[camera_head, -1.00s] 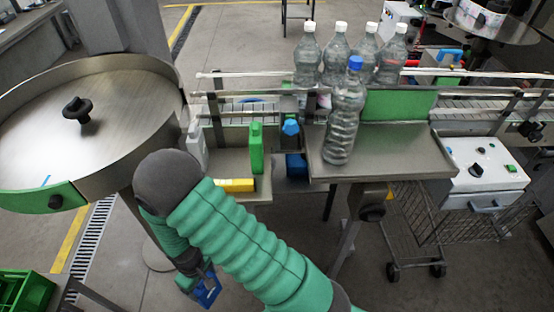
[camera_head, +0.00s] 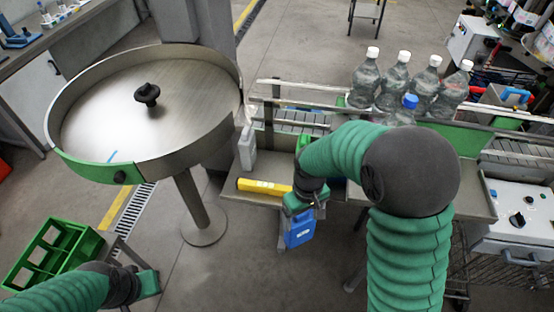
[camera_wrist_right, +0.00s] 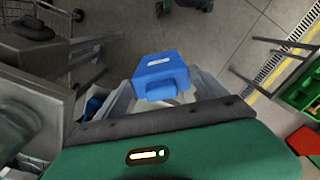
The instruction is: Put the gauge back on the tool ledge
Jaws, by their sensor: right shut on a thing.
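My right gripper (camera_head: 297,214) is shut on a blue boxy piece with a pale label, which I take to be the gauge (camera_head: 299,232). It hangs in front of the steel tool ledge (camera_head: 264,170), below its front edge and apart from it. In the right wrist view the gauge (camera_wrist_right: 163,68) sits between the fingers (camera_wrist_right: 165,92). A yellow bar-like tool (camera_head: 263,187) lies along the ledge's front. A pale grey bottle (camera_head: 247,148) stands at its left end. My left gripper (camera_head: 148,283) is at the lower left; its fingers are unclear.
A round steel turntable (camera_head: 135,115) stands left of the ledge. Several clear bottles (camera_head: 394,80) stand behind my right arm, by the conveyor (camera_head: 300,118). A green crate (camera_head: 50,250) is at lower left. My right arm hides the ledge's right part.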

